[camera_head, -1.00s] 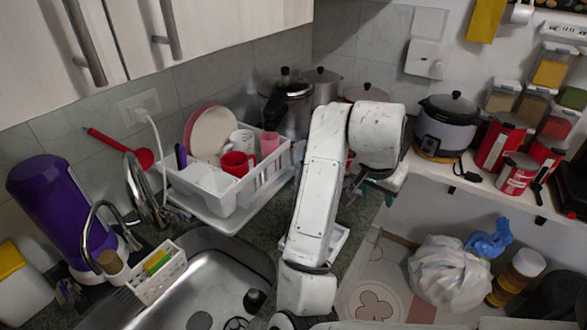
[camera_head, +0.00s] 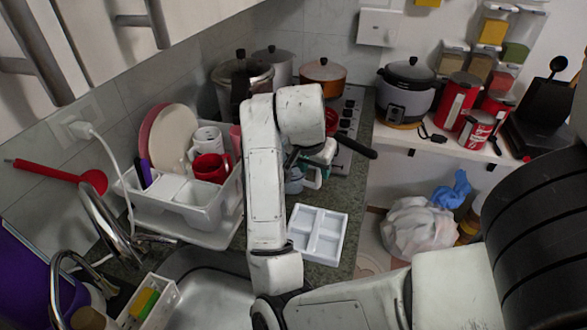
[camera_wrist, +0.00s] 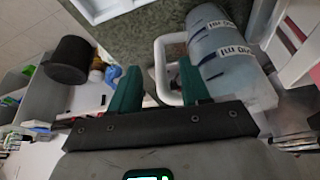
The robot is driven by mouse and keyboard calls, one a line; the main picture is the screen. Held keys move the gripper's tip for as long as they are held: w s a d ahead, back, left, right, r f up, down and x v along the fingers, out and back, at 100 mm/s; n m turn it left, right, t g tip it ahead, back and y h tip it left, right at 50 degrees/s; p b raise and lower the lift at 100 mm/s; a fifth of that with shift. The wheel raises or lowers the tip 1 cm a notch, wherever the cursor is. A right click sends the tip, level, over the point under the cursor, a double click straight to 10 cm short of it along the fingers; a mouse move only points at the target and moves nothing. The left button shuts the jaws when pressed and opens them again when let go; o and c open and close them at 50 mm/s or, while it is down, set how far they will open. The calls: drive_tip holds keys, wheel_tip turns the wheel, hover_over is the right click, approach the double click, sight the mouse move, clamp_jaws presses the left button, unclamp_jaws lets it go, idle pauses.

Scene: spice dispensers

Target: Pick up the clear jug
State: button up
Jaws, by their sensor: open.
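The clear jug (camera_wrist: 222,60) is bluish and see-through, with printed labels on its side. It is at the upper right of the wrist view, and its white handle (camera_wrist: 163,66) faces my gripper. My gripper (camera_wrist: 160,90) is open, with one green finger on each side of the near part of the handle; contact cannot be told. In the head view the jug (camera_head: 295,184) stands on the dark counter, partly hidden by my arm, and my gripper (camera_head: 322,154) is small beside it.
A white divided tray (camera_head: 317,233) lies on the counter in front of the jug. A dish rack (camera_head: 215,212) with cups and plates stands to the left. Pots, a stove and a pan handle (camera_head: 355,146) are behind. A rice cooker (camera_head: 405,95) is at the right.

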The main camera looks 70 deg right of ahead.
sight(318, 175)
drive_tip(key=b+x, duration=0.1)
drive_tip(key=x, duration=0.2)
drive_tip(key=shift+s+d+f, duration=0.15)
drive_tip(key=shift+d+f, duration=0.05)
drive_tip(key=shift+d, duration=0.05)
drive_tip(key=shift+x, duration=1)
drive_tip(key=shift+c, duration=0.3)
clamp_jaws()
drive_tip(key=shift+r, duration=0.1)
